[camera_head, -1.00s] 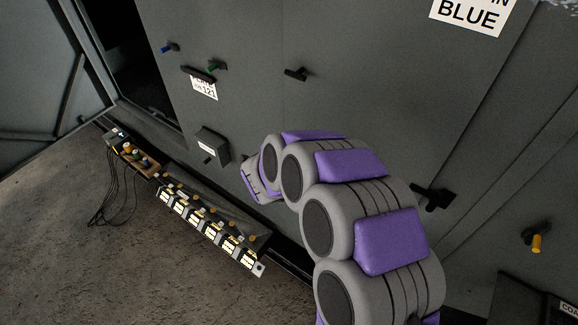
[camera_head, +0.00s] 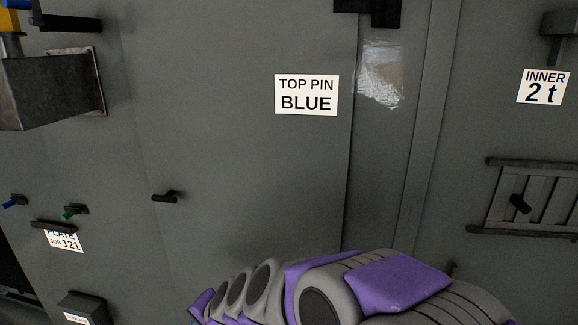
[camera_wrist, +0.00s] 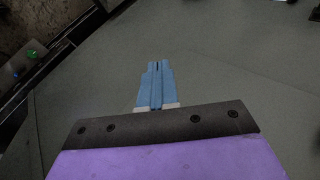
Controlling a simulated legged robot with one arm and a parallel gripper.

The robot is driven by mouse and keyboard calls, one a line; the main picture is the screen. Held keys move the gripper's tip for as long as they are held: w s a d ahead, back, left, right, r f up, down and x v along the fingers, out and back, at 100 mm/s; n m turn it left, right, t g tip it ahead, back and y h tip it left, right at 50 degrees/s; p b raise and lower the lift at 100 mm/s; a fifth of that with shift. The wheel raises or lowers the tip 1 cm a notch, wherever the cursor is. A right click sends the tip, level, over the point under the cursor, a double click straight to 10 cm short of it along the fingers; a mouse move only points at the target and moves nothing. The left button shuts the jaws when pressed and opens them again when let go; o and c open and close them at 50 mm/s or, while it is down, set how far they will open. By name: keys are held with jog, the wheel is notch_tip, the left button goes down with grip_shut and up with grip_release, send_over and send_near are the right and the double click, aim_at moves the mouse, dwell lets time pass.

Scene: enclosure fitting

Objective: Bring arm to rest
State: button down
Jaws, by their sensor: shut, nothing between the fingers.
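My gripper (camera_wrist: 156,68) shows in the wrist view with its blue fingers together and nothing between them. It points at a plain grey panel (camera_wrist: 230,75) and I see no contact with it. In the head view my grey and purple arm is folded along the bottom edge, in front of the grey enclosure wall (camera_head: 230,170). The fingers cannot be made out in the head view.
A "TOP PIN BLUE" label (camera_head: 306,94) is on the wall. A black peg (camera_head: 168,196), a green pin (camera_head: 74,211) and a small box (camera_head: 84,309) stick out at left. A slatted vent (camera_head: 520,200) is at right. A metal box (camera_head: 52,90) juts out at upper left.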

jog(key=s+d+f+n+g+h+b, duration=0.1)
jog(key=s+d+f+g+h+b, duration=0.1)
jog(key=s+d, duration=0.7)
jog(key=s+d+f+n+g+h+b, duration=0.2)
jog(key=s+d+f+b, duration=0.3)
jog(key=s+d, duration=0.4)
jog(key=s+d+f+n+g+h+b, duration=0.2)
jog(key=s+d, duration=0.7)
jog(key=d, duration=0.5)
notch_tip(320, 180, down, 3)
jog(key=shift+r+h+b, duration=0.15)
jog(key=shift+h+b, duration=0.35)
jog(key=shift+b, duration=0.2)
jog(key=shift+w+a, duration=0.1)
jog(key=c, duration=1.8)
grip_release()
